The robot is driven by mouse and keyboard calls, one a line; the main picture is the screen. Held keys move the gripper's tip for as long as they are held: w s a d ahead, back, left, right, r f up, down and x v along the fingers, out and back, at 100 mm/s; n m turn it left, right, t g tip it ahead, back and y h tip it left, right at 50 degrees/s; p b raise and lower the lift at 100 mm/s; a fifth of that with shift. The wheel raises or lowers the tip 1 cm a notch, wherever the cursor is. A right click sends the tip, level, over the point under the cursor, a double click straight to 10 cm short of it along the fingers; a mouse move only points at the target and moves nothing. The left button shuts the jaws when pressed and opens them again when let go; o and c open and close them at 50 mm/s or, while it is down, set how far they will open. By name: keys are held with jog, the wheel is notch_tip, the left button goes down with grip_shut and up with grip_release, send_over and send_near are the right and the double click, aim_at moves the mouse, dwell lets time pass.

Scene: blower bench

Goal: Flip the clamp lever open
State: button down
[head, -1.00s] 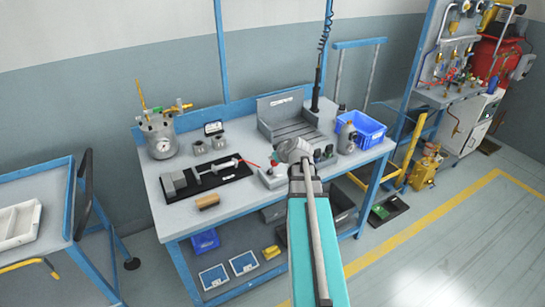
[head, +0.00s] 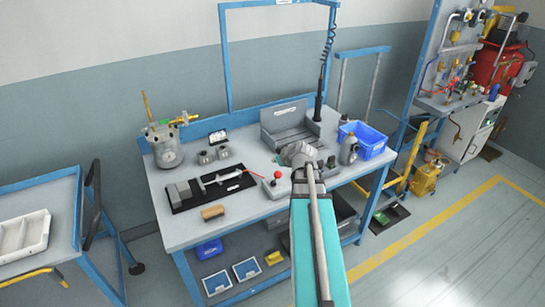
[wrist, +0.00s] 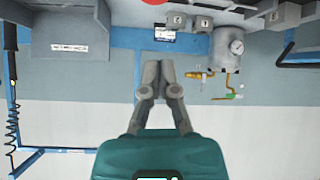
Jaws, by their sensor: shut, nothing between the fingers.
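The clamp fixture is a black base plate (head: 190,201) at the left front of the bench, with grey blocks and a slim light-grey clamp (head: 219,177) lying along it. A thin red lever (head: 242,172) shows at the clamp's right end; it looks low, but is too small to tell its exact angle. My gripper (wrist: 158,68) shows in the wrist view with its two grey fingers together and nothing between them. In the head view my arm stands right of the fixture and hides the fingertips. A red patch (wrist: 153,2) is cut off at the wrist view's top edge.
A red-knobbed grey box (head: 277,188) stands between the fixture and my arm. A pressure pot (head: 166,149) with gauge, small grey blocks (head: 222,153), a wooden cylinder (head: 212,212) and a blue bin (head: 368,140) are on the bench (head: 240,214).

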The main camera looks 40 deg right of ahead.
jog(key=p+v, duration=0.2)
jog(key=v, duration=0.3)
jog(key=shift+s, duration=0.25)
jog(key=shift+a, duration=0.1)
dwell(0.4)
jog(key=s+a+f+g, duration=0.1)
jog(key=a+f+g, duration=0.1)
jog(key=a, duration=0.9)
jog(key=s+a+f+g, duration=0.2)
jog(key=a+g, duration=0.2)
jog(key=a, duration=0.7)
jog(key=s+a+f+m+g, duration=0.1)
jog(key=s+a+f+g, duration=0.1)
jog(key=a, duration=0.9)
jog(key=shift+f+g+y, duration=0.3)
jog(key=shift+f+g, duration=0.15)
jog(key=shift+g, duration=0.65)
